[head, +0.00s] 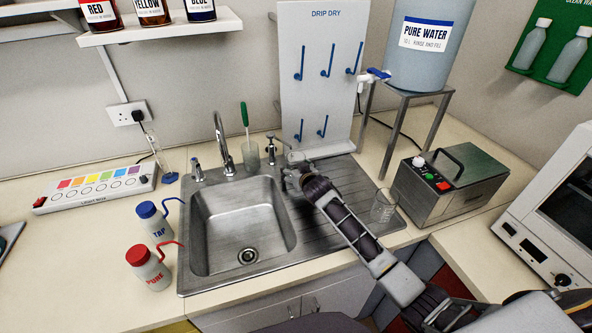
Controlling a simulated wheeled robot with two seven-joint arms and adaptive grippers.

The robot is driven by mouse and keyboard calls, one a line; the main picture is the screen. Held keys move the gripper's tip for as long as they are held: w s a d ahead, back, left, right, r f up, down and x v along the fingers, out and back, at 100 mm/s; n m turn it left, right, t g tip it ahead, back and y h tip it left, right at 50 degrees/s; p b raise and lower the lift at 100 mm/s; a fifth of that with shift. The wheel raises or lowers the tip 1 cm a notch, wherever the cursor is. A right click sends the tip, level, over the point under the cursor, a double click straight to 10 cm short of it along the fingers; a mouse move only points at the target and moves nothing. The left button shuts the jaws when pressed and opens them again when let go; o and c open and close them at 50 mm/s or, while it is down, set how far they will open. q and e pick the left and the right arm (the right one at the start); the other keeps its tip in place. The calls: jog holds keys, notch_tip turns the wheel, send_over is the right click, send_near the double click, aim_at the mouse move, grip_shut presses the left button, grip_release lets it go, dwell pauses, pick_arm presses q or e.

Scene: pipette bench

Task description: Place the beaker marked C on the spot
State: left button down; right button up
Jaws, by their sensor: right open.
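A clear glass beaker (382,208) stands on the right end of the sink's ribbed drainboard, to the right of my right forearm. No letter on it can be read, so I cannot tell whether it is the one marked C. My right gripper (287,172) is over the back of the sink, between basin and drainboard, close to the small tap. It is open and well to the left of the beaker; its fingers are small and hard to make out. I see no marked spot in this view. My left gripper is out of view.
The steel sink basin (238,228) lies left of my right arm, with a tall faucet (222,145) behind it. Wash bottles (149,268) stand on the left counter. A metal box with a handle (450,182) stands right of the beaker. The drip rack (322,75) rises behind.

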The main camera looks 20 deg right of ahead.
jog(key=shift+s+r, duration=0.1)
jog(key=shift+r, duration=0.05)
jog(key=shift+v, duration=5.9)
jog(key=shift+c, duration=0.3)
